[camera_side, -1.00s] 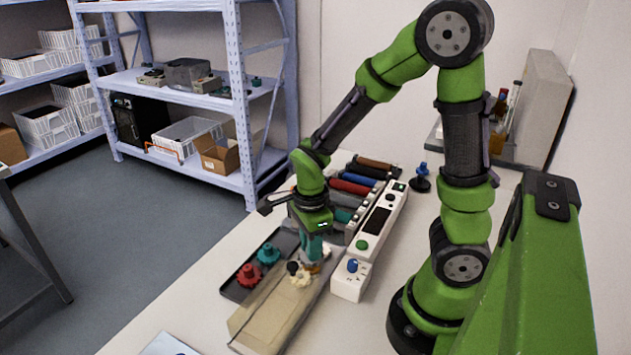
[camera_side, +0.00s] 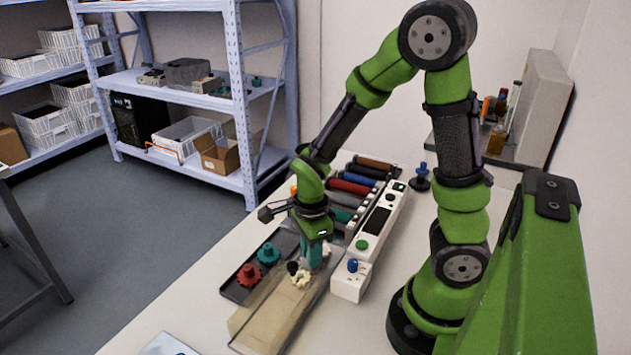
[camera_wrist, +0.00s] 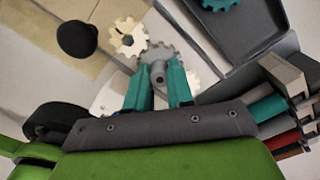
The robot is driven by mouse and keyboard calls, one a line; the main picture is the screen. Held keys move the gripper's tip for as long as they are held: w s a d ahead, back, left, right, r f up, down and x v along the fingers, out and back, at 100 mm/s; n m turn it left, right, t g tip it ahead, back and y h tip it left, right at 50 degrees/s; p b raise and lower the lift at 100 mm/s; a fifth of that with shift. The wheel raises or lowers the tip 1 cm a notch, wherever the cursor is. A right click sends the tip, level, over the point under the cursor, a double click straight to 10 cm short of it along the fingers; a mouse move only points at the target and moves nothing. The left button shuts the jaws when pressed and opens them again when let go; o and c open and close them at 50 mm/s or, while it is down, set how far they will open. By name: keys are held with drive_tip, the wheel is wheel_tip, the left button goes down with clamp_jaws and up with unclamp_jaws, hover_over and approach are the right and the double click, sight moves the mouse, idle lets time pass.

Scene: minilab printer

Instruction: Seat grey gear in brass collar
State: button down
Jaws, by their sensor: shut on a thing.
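My gripper (camera_wrist: 160,88), with teal fingers, is shut on the grey gear (camera_wrist: 157,54), gripping its raised hub. The gear lies beside the cream gear (camera_wrist: 128,39) in the wrist view, and their teeth are close together or touching. In the side view my gripper (camera_side: 313,262) points down over the printer's open end, just right of the cream gear (camera_side: 301,279). The grey gear is hidden by the fingers there. I cannot make out the brass collar in either view now, nor tell whether the gear is seated.
A black knob (camera_side: 292,268) stands left of the cream gear. A dark tray (camera_side: 232,291) holds a red gear (camera_side: 249,276) and a teal gear (camera_side: 268,253). A white control box (camera_side: 377,228) and a row of coloured rollers (camera_side: 350,188) flank my gripper.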

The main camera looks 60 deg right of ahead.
drive_tip(key=c, duration=0.9)
unclamp_jaws()
drive_tip(key=shift+r, duration=4.55)
drive_tip(key=n, duration=0.3)
drive_tip(key=shift+a+f, duration=0.1)
drive_tip(key=shift+a, duration=0.1)
drive_tip(key=s+a+r+n+t+y, duration=0.1)
drive_tip(key=a+r+n+t, duration=0.1)
drive_tip(key=r+n, duration=0.4)
drive_tip(key=s+a+r+n+t+y, duration=0.1)
drive_tip(key=r+n+t, duration=0.4)
drive_tip(key=n, duration=0.7)
drive_tip(key=shift+s+a+r, duration=0.4)
drive_tip(key=shift+s+a, duration=0.3)
drive_tip(key=shift+a, duration=0.5)
